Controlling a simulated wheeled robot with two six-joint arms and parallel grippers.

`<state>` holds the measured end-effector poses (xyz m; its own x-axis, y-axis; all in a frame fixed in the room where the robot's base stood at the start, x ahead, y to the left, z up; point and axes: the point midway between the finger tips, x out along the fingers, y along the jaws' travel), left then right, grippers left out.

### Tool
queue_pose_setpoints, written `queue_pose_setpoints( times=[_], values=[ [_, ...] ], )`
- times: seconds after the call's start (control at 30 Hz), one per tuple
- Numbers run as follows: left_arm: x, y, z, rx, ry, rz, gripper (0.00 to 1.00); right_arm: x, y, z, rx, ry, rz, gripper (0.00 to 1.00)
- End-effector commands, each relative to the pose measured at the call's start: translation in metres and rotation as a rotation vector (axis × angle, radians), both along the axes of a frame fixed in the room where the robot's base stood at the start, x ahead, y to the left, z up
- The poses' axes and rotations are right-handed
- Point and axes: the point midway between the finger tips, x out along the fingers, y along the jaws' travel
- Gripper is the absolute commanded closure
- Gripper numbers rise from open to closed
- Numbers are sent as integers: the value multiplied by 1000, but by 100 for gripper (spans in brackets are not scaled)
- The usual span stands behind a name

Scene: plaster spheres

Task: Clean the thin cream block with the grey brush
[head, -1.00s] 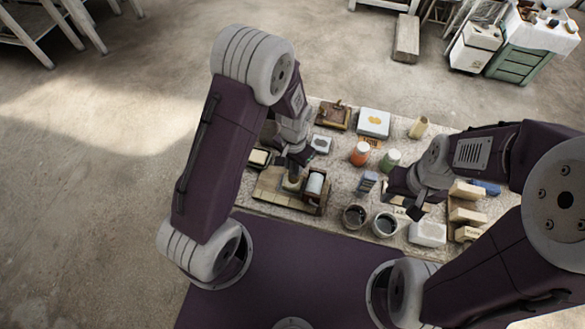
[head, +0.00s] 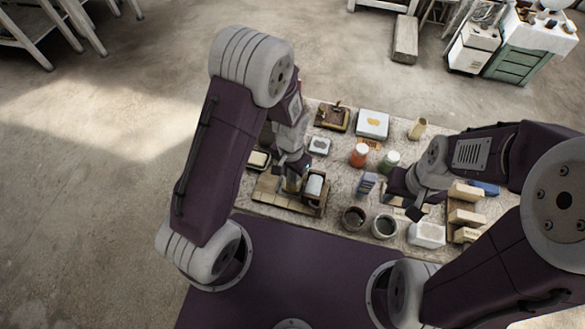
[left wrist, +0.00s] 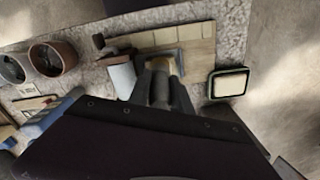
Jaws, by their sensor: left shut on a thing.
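My left gripper (left wrist: 163,78) is shut on a small tan-topped piece with a grey rim, which looks like the grey brush (left wrist: 180,54). Its fingers hide much of it. In the head view my left gripper (head: 291,177) is low over a tan wooden board (head: 267,191). A flat cream block (head: 258,158) lies in a dark-rimmed dish beyond the board; it also shows right of the gripper in the left wrist view (left wrist: 230,84). I cannot tell whether this is the thin cream block. My right gripper (head: 407,200) hangs near the dark cups; its finger gap is unclear.
A white roll (head: 314,185) in a wooden holder stands close right of my left gripper.

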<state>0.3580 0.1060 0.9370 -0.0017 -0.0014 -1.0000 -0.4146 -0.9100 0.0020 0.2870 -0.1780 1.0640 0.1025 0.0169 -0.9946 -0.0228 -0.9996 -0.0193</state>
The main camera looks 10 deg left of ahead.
Motion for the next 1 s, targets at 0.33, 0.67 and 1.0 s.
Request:
queue_pose_setpoints(
  times=[0.33,0.67,1.0],
  values=[
    [-12,1,0,0,-1,1,100,0,0,0,0,0,0,64],
    [1,0,0,-1,-2,1,100,0,0,3,0,0,0,64],
    [14,0,0,0,-1,1,100,0,0,4,0,0,0,64]
  ],
)
